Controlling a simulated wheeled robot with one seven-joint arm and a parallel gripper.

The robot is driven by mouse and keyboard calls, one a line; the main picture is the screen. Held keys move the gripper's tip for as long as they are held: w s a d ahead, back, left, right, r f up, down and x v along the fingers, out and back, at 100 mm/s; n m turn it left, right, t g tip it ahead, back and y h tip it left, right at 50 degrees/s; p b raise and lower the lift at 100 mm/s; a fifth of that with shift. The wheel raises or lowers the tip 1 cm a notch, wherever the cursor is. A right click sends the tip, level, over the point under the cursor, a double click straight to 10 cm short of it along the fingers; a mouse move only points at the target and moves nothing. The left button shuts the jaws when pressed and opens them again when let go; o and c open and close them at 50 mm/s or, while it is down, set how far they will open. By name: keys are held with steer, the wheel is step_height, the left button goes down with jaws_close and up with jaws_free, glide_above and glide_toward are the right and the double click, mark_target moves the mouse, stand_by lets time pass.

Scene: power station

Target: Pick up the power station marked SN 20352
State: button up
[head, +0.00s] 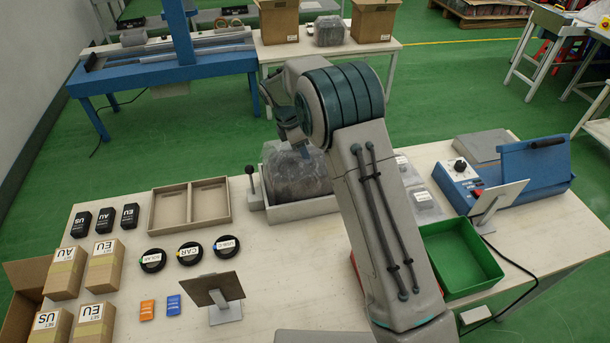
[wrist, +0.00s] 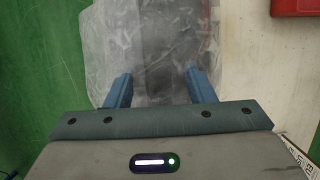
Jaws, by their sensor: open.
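A grey block wrapped in clear plastic (head: 296,172) sits in a shallow tray (head: 305,207) at the far middle of the table. It also shows in the wrist view (wrist: 155,50), filling the space beyond and between my fingers. No SN 20352 marking can be read on it. My gripper (wrist: 160,88) is open, with its two blue fingers apart over the wrapped block. In the head view my gripper is mostly hidden by my arm, above the block. I cannot tell whether the fingers touch the wrapping.
A two-compartment wooden tray (head: 190,207), black boxes (head: 105,220), cable coils (head: 190,254) and cartons (head: 65,272) lie to the left. A green bin (head: 462,258) and clear packages (head: 424,200) are right of my arm. A small stand (head: 214,290) is in front.

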steer(key=shift+f, duration=0.35)
stand_by(0.5)
jaws_close()
stand_by(1.3)
steer(key=shift+w+r, duration=0.15)
steer(key=shift+r, duration=0.1)
